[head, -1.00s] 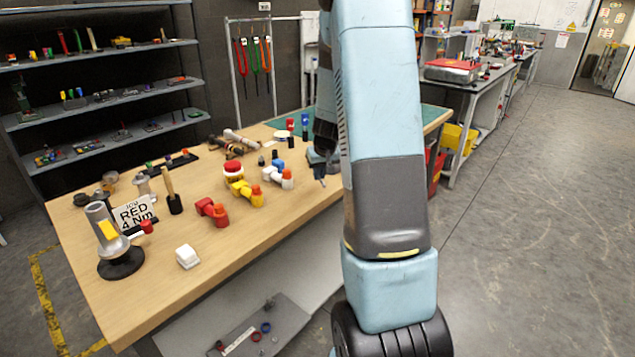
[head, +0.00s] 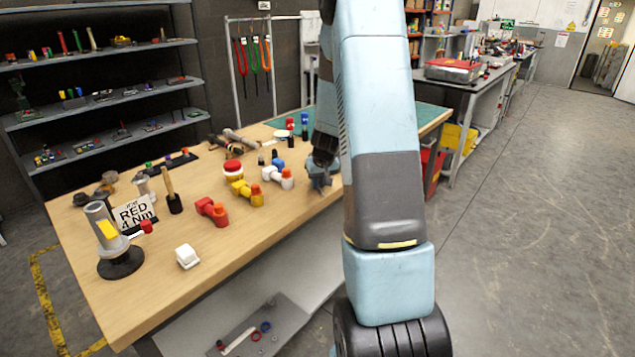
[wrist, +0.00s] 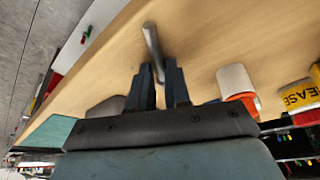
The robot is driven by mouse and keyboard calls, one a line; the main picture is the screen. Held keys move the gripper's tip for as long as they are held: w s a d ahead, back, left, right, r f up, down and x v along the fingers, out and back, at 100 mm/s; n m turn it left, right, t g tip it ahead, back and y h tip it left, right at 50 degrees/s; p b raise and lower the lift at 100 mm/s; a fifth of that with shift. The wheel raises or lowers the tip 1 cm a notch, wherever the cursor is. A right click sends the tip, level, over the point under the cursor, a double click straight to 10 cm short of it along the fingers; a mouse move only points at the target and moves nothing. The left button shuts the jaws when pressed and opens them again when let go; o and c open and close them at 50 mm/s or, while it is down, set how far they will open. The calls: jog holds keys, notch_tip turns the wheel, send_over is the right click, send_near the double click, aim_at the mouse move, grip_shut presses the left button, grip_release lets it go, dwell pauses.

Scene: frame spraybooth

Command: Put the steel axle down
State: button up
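The steel axle (wrist: 153,45) is a thin grey rod. In the wrist view it runs up and away from between the two dark fingertips of my gripper (wrist: 160,72). The fingers are closed around it. The bare wood of the workbench (wrist: 205,45) lies behind the rod; I cannot tell whether its far end touches the wood. In the head view my gripper (head: 321,178) is low over the right front part of the workbench (head: 215,258), partly behind my arm, and the axle cannot be made out there.
A white and orange part (wrist: 236,84) lies close to the right of my fingers in the wrist view. Red (head: 211,211), yellow (head: 246,193) and white fittings (head: 276,175) stand left of my gripper in the head view. The workbench's front edge is near. Bare wood lies between the fittings and that edge.

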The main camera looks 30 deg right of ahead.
jog(key=shift+o, duration=1.4)
jog(key=d+v, duration=0.1)
jog(key=v, duration=1.3)
jog(key=s+a+r+n+y, duration=0.1)
jog(key=s+a+r, duration=1.3)
jog(key=s+a, duration=0.3)
jog(key=shift+s+a+r+n+t, duration=0.2)
jog(key=shift+s+a+n+t, duration=0.1)
jog(key=shift+s+t, duration=0.1)
jog(key=shift+o, duration=0.2)
jog(key=s+a+r, duration=0.1)
jog(key=s+a, duration=0.2)
jog(key=s, duration=0.7)
jog(key=shift+a, duration=0.3)
jog(key=shift+o, duration=0.4)
jog(key=shift+s, duration=0.2)
